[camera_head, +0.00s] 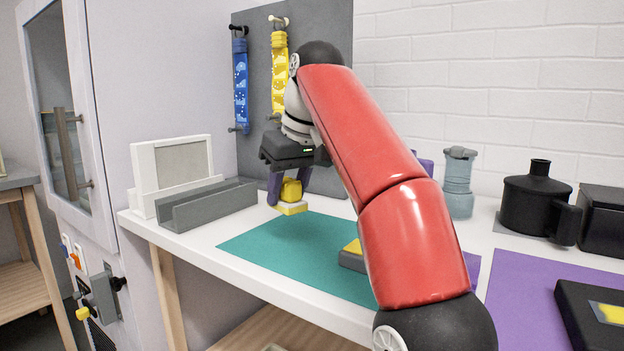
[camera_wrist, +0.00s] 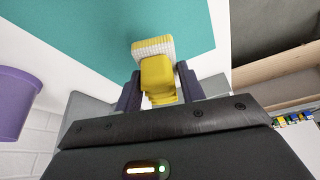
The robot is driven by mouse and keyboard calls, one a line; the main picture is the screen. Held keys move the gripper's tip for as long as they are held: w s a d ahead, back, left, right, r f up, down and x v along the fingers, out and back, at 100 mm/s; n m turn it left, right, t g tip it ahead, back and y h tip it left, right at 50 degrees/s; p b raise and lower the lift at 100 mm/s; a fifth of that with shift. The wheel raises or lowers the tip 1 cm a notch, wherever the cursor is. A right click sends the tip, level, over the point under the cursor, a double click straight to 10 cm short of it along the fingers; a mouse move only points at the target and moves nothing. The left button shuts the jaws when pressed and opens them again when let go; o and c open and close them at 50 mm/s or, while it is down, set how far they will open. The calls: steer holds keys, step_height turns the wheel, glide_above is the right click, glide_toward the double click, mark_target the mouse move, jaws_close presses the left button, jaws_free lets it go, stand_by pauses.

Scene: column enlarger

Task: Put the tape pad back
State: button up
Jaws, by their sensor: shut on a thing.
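The tape pad, a yellow block (camera_head: 291,190) with a wider pale, ribbed base, is held between the two dark purple fingers of my gripper (camera_head: 283,188). It also shows in the wrist view (camera_wrist: 157,75), with a finger on each side. In the head view it is over the white table, by the back left corner of the teal mat (camera_head: 285,245). I cannot tell whether its base touches the surface. My red arm hides part of the mat and of the table behind it.
A grey channel-shaped block (camera_head: 208,206) and a white framed panel (camera_head: 172,172) stand left of my gripper. A grey block with a yellow top (camera_head: 351,257) sits on the mat, partly behind my arm. Blue (camera_head: 240,85) and yellow (camera_head: 279,75) strips hang on the grey board behind.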

steer(key=shift+w+d, duration=0.15)
steer(key=shift+w, duration=0.05)
steer(key=shift+s, duration=0.1)
steer(key=shift+s, duration=0.1)
step_height(320, 180, down, 6)
steer(key=b, duration=0.5)
steer(key=shift+r, duration=0.2)
steer(key=shift+p, duration=0.5)
stand_by(0.5)
steer(key=shift+f+b, duration=0.6)
steer(key=shift+f, duration=0.1)
stand_by(1.0)
